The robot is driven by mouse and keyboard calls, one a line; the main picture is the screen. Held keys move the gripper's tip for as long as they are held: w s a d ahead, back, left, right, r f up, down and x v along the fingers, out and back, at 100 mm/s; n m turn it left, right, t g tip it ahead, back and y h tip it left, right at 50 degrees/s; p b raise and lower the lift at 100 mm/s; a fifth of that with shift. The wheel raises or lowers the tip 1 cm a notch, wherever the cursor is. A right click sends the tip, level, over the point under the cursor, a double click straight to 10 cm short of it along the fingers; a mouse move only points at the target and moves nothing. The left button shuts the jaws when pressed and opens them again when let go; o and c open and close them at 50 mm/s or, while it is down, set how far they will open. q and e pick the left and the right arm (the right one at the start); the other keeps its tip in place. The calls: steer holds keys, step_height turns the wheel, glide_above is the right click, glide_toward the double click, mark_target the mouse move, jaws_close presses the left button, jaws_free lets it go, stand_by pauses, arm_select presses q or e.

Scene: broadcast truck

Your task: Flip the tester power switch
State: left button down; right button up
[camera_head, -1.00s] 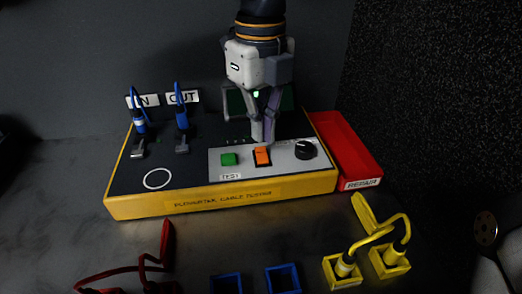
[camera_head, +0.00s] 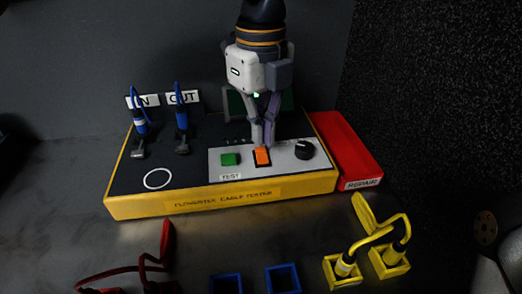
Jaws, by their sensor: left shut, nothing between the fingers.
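The cable tester (camera_head: 200,197) is a yellow box with a dark top at the middle of the view. Its grey panel carries an orange rocker switch (camera_head: 262,157), a green TEST button (camera_head: 229,159) and a black knob (camera_head: 304,149). My left gripper (camera_head: 266,146) comes down from above, fingers shut and empty. Its fingertips are right at the back edge of the orange switch; I cannot tell whether they touch it. The gripper hides part of the dark green screen (camera_head: 287,100) behind it. My right gripper is not in view.
A blue cable (camera_head: 139,118) is plugged in at the IN and OUT sockets. A red REPAIR tray (camera_head: 342,150) stands right of the tester. In front lie a red cable (camera_head: 142,262), blue holders (camera_head: 283,279) and a yellow cable (camera_head: 372,236) in yellow holders.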

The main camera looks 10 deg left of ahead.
mark_target(260, 148)
arm_select(q)
steer(key=shift+f, duration=0.85)
stand_by(0.3)
step_height(260, 148, up, 4)
steer(key=p, duration=0.2)
steer(key=shift+r+p, duration=0.2)
steer(key=shift+p, duration=0.15)
steer(key=shift+r+p, duration=0.6)
steer(key=shift+r, duration=0.8)
steer(key=shift+f, duration=0.1)
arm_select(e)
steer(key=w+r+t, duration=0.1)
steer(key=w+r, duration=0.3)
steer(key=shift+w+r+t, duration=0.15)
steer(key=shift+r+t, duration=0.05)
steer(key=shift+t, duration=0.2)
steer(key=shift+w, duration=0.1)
